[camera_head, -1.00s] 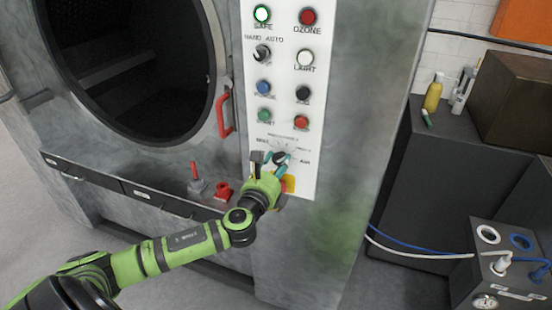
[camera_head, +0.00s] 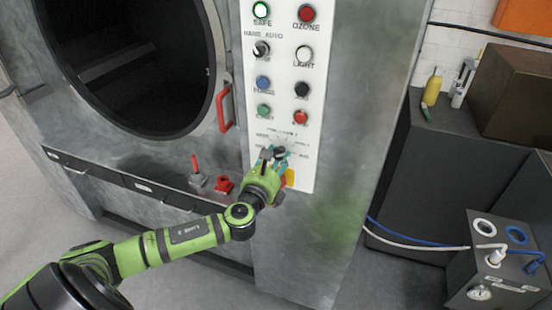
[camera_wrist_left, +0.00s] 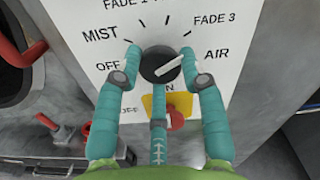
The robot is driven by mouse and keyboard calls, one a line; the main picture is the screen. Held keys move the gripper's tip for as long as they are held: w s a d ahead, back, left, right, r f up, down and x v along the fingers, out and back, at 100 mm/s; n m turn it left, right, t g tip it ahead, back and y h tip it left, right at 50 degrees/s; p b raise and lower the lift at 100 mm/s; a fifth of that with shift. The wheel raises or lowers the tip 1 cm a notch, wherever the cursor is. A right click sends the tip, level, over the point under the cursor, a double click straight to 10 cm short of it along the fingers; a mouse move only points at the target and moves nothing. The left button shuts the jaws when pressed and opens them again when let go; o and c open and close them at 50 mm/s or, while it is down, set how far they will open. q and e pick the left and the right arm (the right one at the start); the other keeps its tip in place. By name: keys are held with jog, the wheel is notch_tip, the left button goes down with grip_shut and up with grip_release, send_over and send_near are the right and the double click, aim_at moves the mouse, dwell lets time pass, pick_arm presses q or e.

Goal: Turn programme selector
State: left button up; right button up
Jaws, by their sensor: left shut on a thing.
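The programme selector (camera_wrist_left: 152,62) is a round black knob with a white pointer line on a white panel. In the left wrist view its pointer slants up to the right, toward the AIR side of the dial. The labels OFF, MIST, FADE 3 and AIR surround it. My left gripper (camera_wrist_left: 160,58) is shut on the knob, with one teal finger at each side. In the head view the left gripper (camera_head: 272,154) covers part of the selector (camera_head: 280,153) low on the panel. My right gripper is in neither view.
A red door handle (camera_head: 223,109) and a red lever (camera_head: 195,167) stand to the left.

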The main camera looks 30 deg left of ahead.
pick_arm(q)
jog(key=o, duration=1.1)
jog(key=shift+s+d+f, duration=0.1)
jog(key=shift+d+f, duration=0.05)
jog(key=shift+f, duration=0.45)
jog(key=shift+r, duration=0.2)
jog(key=shift+r, duration=0.1)
jog(key=v, duration=1.2)
